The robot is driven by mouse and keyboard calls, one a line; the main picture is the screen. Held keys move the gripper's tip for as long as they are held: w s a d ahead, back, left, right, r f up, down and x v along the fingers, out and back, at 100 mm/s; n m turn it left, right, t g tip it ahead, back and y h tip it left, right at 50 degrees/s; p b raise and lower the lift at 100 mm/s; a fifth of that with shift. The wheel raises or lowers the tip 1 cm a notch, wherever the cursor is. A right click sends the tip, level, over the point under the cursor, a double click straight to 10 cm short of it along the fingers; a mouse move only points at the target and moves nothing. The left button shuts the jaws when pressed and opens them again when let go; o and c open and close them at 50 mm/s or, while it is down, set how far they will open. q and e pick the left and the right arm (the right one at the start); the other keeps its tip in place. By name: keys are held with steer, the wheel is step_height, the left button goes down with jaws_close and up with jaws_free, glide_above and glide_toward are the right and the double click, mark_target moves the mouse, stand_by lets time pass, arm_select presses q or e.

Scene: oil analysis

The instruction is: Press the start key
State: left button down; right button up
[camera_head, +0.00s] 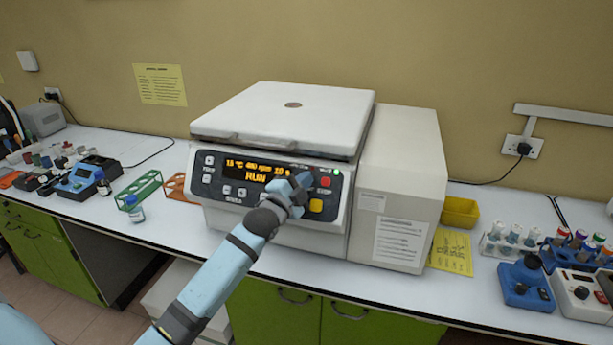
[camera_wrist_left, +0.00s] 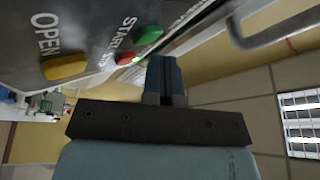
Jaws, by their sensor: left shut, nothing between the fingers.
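The centrifuge (camera_head: 285,112) stands on the bench with its white lid down. My right gripper is not in view.
Left of the centrifuge stand a green rack (camera_head: 138,188), an orange rack (camera_head: 175,187) and a small bottle (camera_head: 135,209). To the right are a yellow bin (camera_head: 460,212), a tube rack (camera_head: 510,240) and a blue device (camera_head: 526,283). The space before the panel is free.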

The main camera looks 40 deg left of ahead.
arm_select(q)
steer(key=shift+s+r, duration=0.1)
steer(key=shift+s, duration=0.05)
steer(key=shift+s+d+r+p, duration=0.25)
steer(key=shift+s+r+p, duration=0.2)
steer(key=shift+s+p, duration=0.2)
steer(key=shift+s+d+r+p, duration=0.2)
steer(key=shift+s+r+p, duration=0.3)
steer(key=shift+s, duration=0.2)
steer(key=shift+s+d+r+p, duration=0.25)
steer(key=shift+s+r+p, duration=0.15)
steer(key=shift+s+p, duration=0.25)
